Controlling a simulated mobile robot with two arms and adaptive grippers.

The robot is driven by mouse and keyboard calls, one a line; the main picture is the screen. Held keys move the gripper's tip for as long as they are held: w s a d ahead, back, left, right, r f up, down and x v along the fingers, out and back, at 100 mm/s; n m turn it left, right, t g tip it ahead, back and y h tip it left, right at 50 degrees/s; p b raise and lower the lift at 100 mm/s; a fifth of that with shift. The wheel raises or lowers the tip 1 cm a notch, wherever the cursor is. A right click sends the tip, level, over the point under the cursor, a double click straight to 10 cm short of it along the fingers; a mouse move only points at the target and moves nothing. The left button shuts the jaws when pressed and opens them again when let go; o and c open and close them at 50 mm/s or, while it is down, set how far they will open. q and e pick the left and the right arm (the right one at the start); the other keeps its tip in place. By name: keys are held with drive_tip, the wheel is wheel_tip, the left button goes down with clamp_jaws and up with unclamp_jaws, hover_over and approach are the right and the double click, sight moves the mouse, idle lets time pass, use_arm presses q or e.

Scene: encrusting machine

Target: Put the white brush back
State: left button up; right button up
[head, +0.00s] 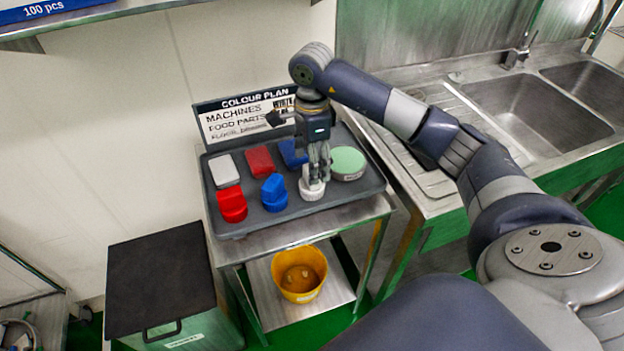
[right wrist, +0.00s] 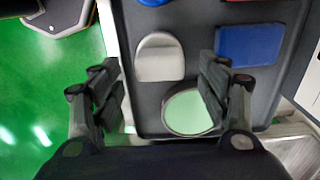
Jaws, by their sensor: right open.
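The white brush (head: 311,189) stands upright on the dark grey tray (head: 296,221), near its front right part. In the right wrist view the white brush (right wrist: 160,58) lies in line with the gap between my fingers. My right gripper (head: 318,168) points down, open and empty, directly over the brush; its fingers partly hide the brush top. In the right wrist view the open fingers (right wrist: 160,76) are wide apart on either side. I cannot tell whether they touch the brush. My left gripper is not in view.
The tray also holds a red brush (head: 231,204), a blue brush (head: 273,192), a green round piece (head: 347,163) and flat white (head: 223,170), red (head: 260,160) and blue (head: 292,153) pieces. A "Colour Plan" sign (head: 240,118) stands behind. A yellow bucket (head: 299,273) sits below; a sink (head: 530,110) is right.

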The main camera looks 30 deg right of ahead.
drive_tip(key=shift+r+b, duration=0.4)
drive_tip(key=shift+r, duration=1.85)
